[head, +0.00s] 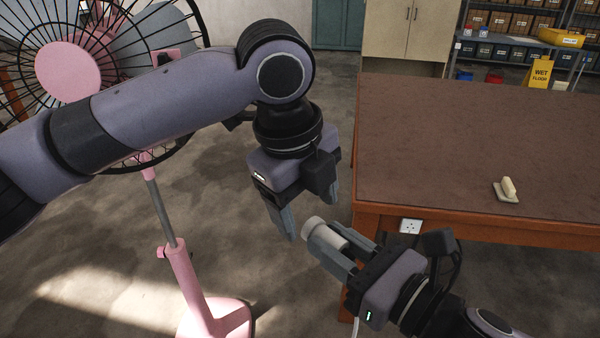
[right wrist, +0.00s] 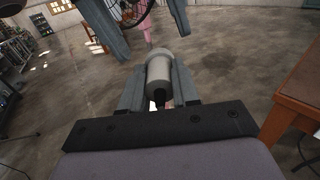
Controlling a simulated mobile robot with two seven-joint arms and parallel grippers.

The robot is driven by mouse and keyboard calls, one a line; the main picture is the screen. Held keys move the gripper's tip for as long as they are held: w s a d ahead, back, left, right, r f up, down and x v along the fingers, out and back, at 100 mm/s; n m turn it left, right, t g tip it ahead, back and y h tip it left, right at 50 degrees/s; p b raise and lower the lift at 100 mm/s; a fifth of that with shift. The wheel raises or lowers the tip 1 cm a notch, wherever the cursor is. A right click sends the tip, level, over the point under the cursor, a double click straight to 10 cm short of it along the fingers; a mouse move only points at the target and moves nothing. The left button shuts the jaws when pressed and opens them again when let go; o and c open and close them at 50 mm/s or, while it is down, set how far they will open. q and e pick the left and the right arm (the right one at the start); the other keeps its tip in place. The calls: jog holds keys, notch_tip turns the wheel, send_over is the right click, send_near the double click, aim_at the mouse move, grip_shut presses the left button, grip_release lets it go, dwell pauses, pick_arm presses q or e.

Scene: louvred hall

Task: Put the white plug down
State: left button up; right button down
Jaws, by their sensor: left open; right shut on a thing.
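The white plug (head: 326,237) is a pale, stubby cylinder with a wider round end. My right gripper (head: 331,246) is shut on it, in the air in front of the table's near left corner. In the right wrist view the plug (right wrist: 159,70) sits between both fingers, its wide end pointing away from the palm. My left gripper (head: 311,214) is open and empty, just above and left of the plug, apart from it. Its fingers also show at the top of the right wrist view.
A brown-topped table (head: 440,140) fills the right, mostly bare. A small cream block on a flat base (head: 507,191) lies near its front. A white socket (head: 410,226) is on the table's front edge. A pink fan (head: 190,290) stands left. Shelves and a cabinet (head: 405,30) stand behind.

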aim_at(315, 226)
pick_arm(q)
jog(key=shift+x, duration=1.6)
jog(key=c, duration=1.1)
jog(key=shift+c, duration=0.2)
pick_arm(e)
jog(key=c, duration=0.8)
grip_release()
jog(key=shift+o, duration=0.2)
